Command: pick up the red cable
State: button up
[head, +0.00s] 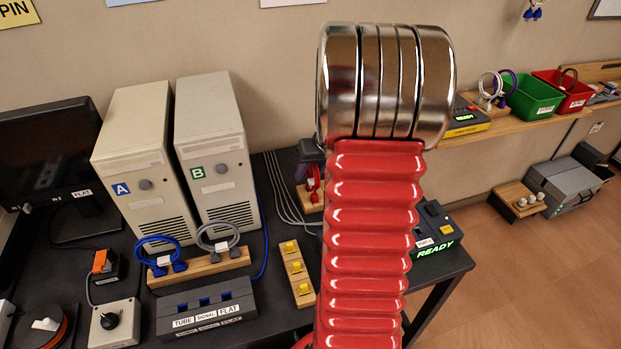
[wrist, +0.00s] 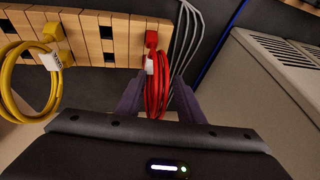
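The red cable (wrist: 163,68) is a coiled loop with a white tag in the wrist view. It hangs from a red plug (wrist: 151,38) at the wooden socket strip. My gripper (wrist: 158,92) has its two dark purple fingers apart, one on each side of the loop. A gap shows between the loop and the right finger; on the left I cannot tell whether they touch. In the head view a bit of red (head: 313,184) shows left of my red ribbed arm, which hides most of that spot.
A yellow cable (wrist: 55,65) hangs left of the red one. Grey cables (wrist: 186,45) run close on its right, then a beige computer case (wrist: 275,85). In the head view, two computer towers (head: 215,150) and a wooden block with yellow sockets (head: 297,268) stand on the dark table.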

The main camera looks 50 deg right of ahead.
jog(key=shift+c, duration=0.6)
grip_shut()
notch_tip(320, 180, up, 10)
dwell(0.6)
dwell(0.5)
